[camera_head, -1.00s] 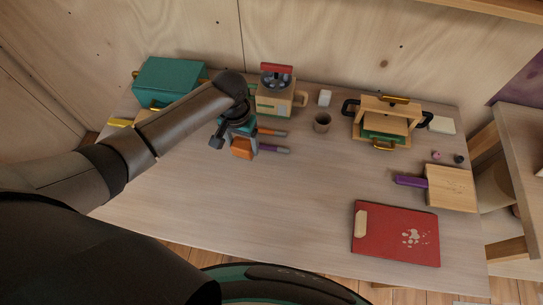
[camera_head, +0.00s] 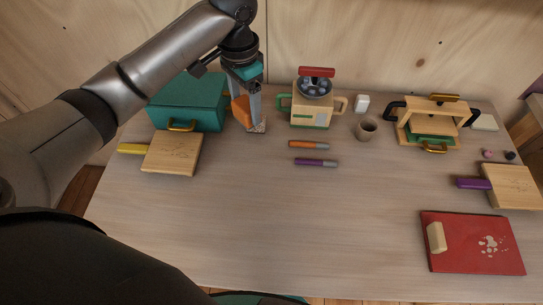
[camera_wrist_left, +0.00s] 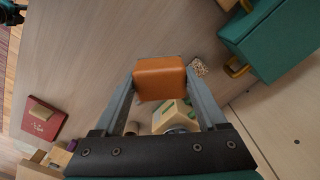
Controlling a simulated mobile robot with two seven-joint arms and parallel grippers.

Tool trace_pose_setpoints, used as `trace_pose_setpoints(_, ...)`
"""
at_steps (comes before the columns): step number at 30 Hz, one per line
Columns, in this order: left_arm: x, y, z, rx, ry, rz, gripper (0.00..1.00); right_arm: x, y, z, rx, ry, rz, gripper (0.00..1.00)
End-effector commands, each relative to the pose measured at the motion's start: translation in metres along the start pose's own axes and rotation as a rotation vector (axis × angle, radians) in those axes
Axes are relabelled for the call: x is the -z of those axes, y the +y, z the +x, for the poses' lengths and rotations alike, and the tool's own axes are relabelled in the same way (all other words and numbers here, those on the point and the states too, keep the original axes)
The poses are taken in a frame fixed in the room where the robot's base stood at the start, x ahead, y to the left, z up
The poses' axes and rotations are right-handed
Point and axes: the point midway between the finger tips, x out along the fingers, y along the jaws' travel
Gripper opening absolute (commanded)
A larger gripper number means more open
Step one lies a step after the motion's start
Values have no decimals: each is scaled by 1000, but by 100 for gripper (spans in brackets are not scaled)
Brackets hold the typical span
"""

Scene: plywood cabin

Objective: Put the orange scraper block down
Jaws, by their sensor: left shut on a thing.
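The orange scraper block (camera_head: 240,111) is between the fingers of my left gripper (camera_head: 252,122), which is shut on it. In the left wrist view the block (camera_wrist_left: 160,78) sits between both fingertips. In the head view the gripper points down at the back of the table, between the teal box and the cream machine. I cannot tell whether the block touches the table. A small speckled piece (camera_wrist_left: 199,67) lies close beside the block; in the head view it is partly behind the fingertips. My right gripper is not in view.
The teal box (camera_head: 186,103) and a wooden board with yellow handle (camera_head: 171,153) are left; the cream machine (camera_head: 311,111) is right. Orange (camera_head: 308,144) and purple (camera_head: 315,162) markers lie nearby. The front middle is clear.

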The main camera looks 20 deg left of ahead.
Motion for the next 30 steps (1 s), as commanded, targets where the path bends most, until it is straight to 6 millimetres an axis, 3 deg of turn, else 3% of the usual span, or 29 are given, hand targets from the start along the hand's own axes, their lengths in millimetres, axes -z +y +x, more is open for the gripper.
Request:
trace_pose_setpoints(15, -1, 1, 132, -1, -4, -1, 30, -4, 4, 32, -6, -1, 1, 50)
trace_pose_setpoints(25, -1, 1, 161, 0, -2, -1, 30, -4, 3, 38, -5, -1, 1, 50)
trace_pose_setpoints(30, -2, 1, 188, -1, -4, -1, 30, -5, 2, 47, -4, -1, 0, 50)
